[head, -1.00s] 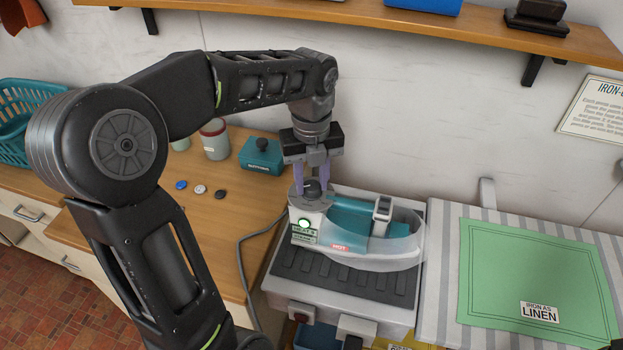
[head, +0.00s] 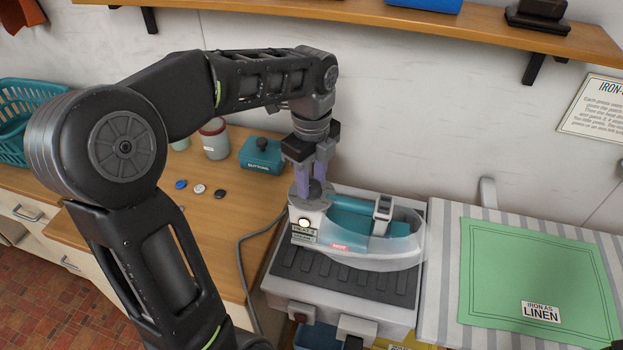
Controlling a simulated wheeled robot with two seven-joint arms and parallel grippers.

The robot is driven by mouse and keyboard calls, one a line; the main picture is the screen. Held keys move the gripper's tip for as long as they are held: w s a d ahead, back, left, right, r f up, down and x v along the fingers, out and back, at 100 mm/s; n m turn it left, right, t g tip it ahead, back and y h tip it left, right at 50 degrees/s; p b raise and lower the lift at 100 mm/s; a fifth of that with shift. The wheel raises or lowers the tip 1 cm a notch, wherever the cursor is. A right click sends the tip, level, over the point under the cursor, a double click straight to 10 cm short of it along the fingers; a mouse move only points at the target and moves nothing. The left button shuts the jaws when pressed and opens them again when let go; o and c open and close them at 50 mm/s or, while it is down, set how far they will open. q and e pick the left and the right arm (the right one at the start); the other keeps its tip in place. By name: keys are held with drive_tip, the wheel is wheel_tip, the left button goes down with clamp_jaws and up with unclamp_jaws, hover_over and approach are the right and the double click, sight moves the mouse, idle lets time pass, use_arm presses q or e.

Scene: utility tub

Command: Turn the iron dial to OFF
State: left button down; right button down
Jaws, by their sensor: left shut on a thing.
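The iron (head: 355,243), teal and pale grey with a clear front part, rests on a grey stand (head: 335,283). The dark iron dial (head: 313,188) sits on top of its left end. My left gripper (head: 310,192) points down with its purple fingers shut on the dial. The dial's markings and pointer are too small or hidden to read. A round lamp (head: 304,222) on the iron's end looks whitish. A red label reading HOT (head: 339,247) shows on its side. My right gripper is not in view.
A green cloth (head: 535,270) labelled IRON AS LINEN lies on the striped board at right. A teal buttons box (head: 262,157), a jar (head: 214,140) and several buttons stand on the wooden counter at left. A cord (head: 243,265) runs beside the stand. A shelf hangs above.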

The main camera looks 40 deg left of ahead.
use_arm(q)
drive_tip(key=n, duration=0.4)
drive_tip(key=shift+n, duration=0.3)
drive_tip(key=n+b, duration=0.1)
drive_tip(key=n, duration=1)
drive_tip(key=n+b, duration=0.1)
drive_tip(key=n, duration=1.4)
drive_tip(key=shift+b, duration=0.4)
drive_tip(key=n, duration=0.5)
drive_tip(key=shift+n, duration=0.4)
drive_tip(key=n, duration=0.4)
drive_tip(key=shift+n+b, duration=0.35)
drive_tip(key=shift+n, duration=0.05)
